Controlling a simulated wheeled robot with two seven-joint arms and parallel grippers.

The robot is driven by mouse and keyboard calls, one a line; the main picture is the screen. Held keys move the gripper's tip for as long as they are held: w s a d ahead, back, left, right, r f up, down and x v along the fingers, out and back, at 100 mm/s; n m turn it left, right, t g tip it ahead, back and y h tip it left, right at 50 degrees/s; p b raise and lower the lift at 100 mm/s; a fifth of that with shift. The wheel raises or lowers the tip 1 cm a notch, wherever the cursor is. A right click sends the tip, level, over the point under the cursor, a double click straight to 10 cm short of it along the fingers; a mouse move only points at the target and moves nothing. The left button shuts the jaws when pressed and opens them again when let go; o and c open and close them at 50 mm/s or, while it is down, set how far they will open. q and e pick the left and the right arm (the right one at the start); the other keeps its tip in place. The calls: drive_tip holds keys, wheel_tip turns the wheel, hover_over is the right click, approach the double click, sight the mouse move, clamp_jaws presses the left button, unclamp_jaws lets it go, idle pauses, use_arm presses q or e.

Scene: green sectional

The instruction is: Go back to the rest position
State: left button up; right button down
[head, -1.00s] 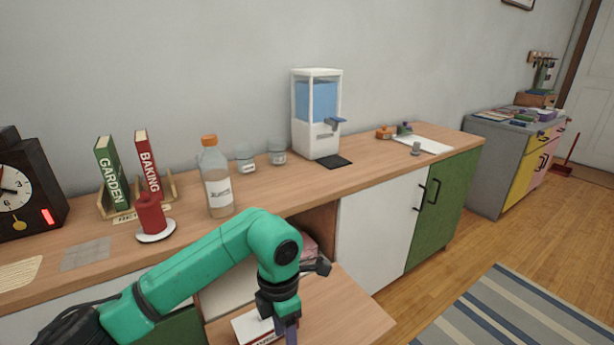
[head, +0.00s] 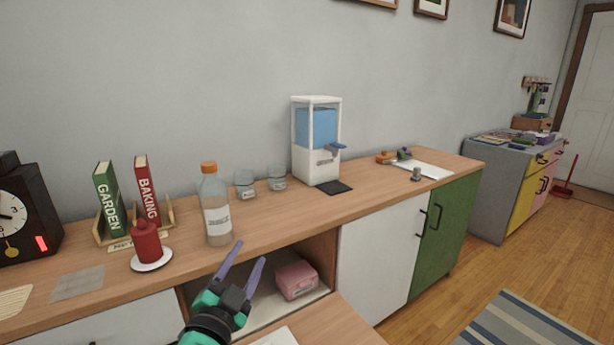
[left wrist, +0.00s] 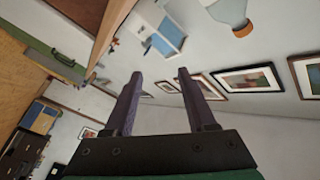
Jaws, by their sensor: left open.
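My left gripper (head: 241,275) is at the bottom of the head view, in front of the sideboard's open compartment. Its two purple fingers are spread apart and point up, with nothing between them. In the left wrist view the fingers (left wrist: 160,95) are also apart and empty, with the wall and pictures beyond. My right gripper is in neither view.
The wooden sideboard top (head: 270,215) carries a bottle (head: 217,210), a red candle (head: 147,242), two books, glasses and a water dispenser (head: 316,140). A pink box (head: 296,279) sits in the open compartment. The floor (head: 440,290) at the right is clear near the rug.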

use_arm(q)
drive_tip(key=s+a+f+n+g+y, duration=0.25)
drive_tip(key=s+a+f+g, duration=0.2)
drive_tip(key=f, duration=0.45)
drive_tip(key=s+a+f+n+g+y, duration=0.25)
drive_tip(key=a+f+n+g, duration=0.2)
drive_tip(key=f, duration=0.45)
drive_tip(key=s+a+f+n+g+h, duration=0.1)
drive_tip(key=s+f+g, duration=0.2)
drive_tip(key=s+f, duration=0.35)
drive_tip(key=s+a+f+n+g, duration=0.1)
drive_tip(key=s+f+g, duration=0.3)
drive_tip(key=s, duration=0.5)
wheel_tip(320, 180, down, 22)
drive_tip(key=s, duration=0.2)
drive_tip(key=s+a+f+g, duration=0.2)
drive_tip(key=s+a+f, duration=0.1)
drive_tip(key=s+f, duration=1.1)
wheel_tip(320, 180, up, 15)
drive_tip(key=s+p, duration=0.3)
drive_tip(key=p, duration=1.3)
drive_tip(key=shift+m, duration=0.3)
